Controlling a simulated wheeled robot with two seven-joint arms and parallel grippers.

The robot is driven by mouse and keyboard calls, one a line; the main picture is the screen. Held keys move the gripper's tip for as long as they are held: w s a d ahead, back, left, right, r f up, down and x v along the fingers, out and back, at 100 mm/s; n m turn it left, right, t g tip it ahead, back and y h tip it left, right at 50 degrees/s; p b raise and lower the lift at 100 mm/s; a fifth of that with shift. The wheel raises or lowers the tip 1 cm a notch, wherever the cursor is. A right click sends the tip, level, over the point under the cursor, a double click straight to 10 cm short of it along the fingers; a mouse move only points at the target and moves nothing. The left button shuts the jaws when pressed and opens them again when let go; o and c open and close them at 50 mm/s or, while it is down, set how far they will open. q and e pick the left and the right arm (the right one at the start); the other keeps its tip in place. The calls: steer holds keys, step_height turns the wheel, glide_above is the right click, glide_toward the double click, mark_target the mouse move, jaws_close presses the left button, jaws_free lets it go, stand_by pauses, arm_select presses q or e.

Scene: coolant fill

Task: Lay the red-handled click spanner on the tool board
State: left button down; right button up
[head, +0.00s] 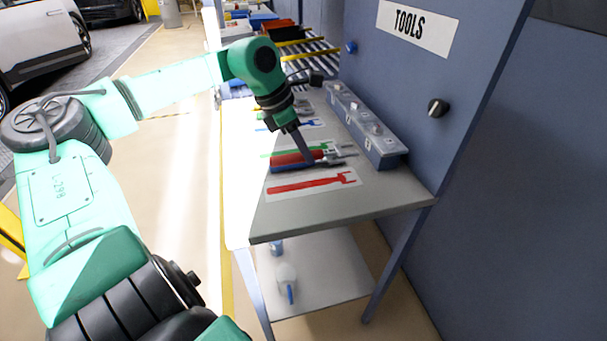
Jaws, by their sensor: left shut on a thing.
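The red-handled click spanner (286,159) is at the fingers of my left gripper (307,157), which is shut on it. Its handle points left and its grey head lies to the right. It is over the worktop, above the red spanner outline (310,186) on the tool board in the picture. A blue-handled tool (286,168) lies right beside it on the near side. I cannot tell whether the red spanner touches the board or the blue tool. A green outline (273,151) shows partly behind it. My right gripper is not in view.
A grey metal rail box (362,127) runs along the back of the worktop (370,194). Behind it stands a blue panel with a TOOLS sign (419,25) and a black knob (437,107). A blue outline (308,125) lies farther off. The near worktop is clear.

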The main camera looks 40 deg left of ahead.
mark_target(310, 184)
arm_select(q)
step_height(310, 184, down, 7)
steer(key=shift+f, duration=0.1)
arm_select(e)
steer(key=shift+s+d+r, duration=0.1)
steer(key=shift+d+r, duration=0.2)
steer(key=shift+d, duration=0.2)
arm_select(q)
steer(key=shift+f, duration=0.15)
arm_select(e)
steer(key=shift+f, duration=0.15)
arm_select(q)
steer(key=c, duration=0.7)
jaws_free()
